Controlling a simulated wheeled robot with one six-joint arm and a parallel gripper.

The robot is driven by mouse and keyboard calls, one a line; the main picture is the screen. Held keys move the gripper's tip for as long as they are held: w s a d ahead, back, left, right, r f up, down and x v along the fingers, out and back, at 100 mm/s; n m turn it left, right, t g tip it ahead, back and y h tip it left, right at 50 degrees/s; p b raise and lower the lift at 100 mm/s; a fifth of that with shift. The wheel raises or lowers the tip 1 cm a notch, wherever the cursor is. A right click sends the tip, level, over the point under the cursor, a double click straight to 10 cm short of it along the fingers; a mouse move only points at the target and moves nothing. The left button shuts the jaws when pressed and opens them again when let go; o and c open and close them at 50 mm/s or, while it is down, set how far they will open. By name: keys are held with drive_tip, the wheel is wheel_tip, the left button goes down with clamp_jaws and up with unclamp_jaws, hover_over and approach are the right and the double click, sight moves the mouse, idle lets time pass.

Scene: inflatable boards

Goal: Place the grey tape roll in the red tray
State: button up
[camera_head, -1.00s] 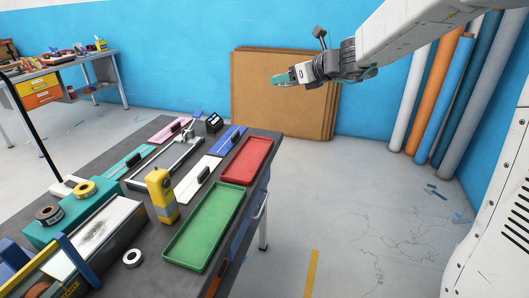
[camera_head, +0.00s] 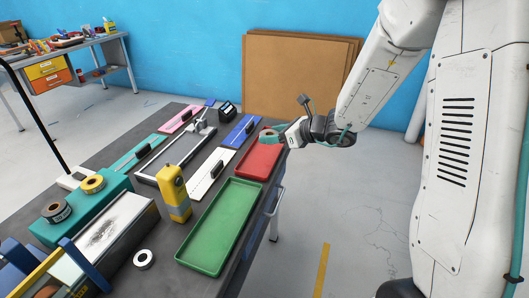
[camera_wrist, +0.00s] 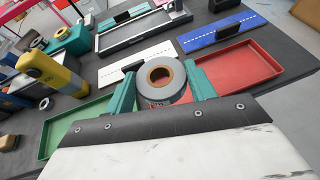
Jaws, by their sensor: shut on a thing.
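My gripper (camera_head: 270,139) is over the far part of the red tray (camera_head: 260,160) in the head view. In the wrist view its teal fingers (camera_wrist: 161,92) are shut on the grey tape roll (camera_wrist: 157,96), which has a brown core. The roll shows only in small part in the head view. The red tray also shows in the wrist view (camera_wrist: 262,60), behind and to the right of the roll. The tray is otherwise empty where I can see it. I cannot tell how far the roll is above its floor.
A green tray (camera_head: 222,225) lies nearer on the table, beside a yellow device (camera_head: 174,195). A white roll (camera_head: 144,259) and a teal box with dark and yellow rolls (camera_head: 93,183) are to the left. Blue and white boards (camera_head: 242,131) lie left of the red tray.

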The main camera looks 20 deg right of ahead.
drive_tip(key=s+f, duration=0.4)
drive_tip(key=f, duration=0.3)
hover_over(268, 153)
wheel_tip(268, 153, down, 2)
drive_tip(key=shift+d+f, duration=0.1)
drive_tip(key=shift+f, duration=1.8)
drive_tip(key=shift+f, duration=0.15)
drive_tip(key=o, duration=1)
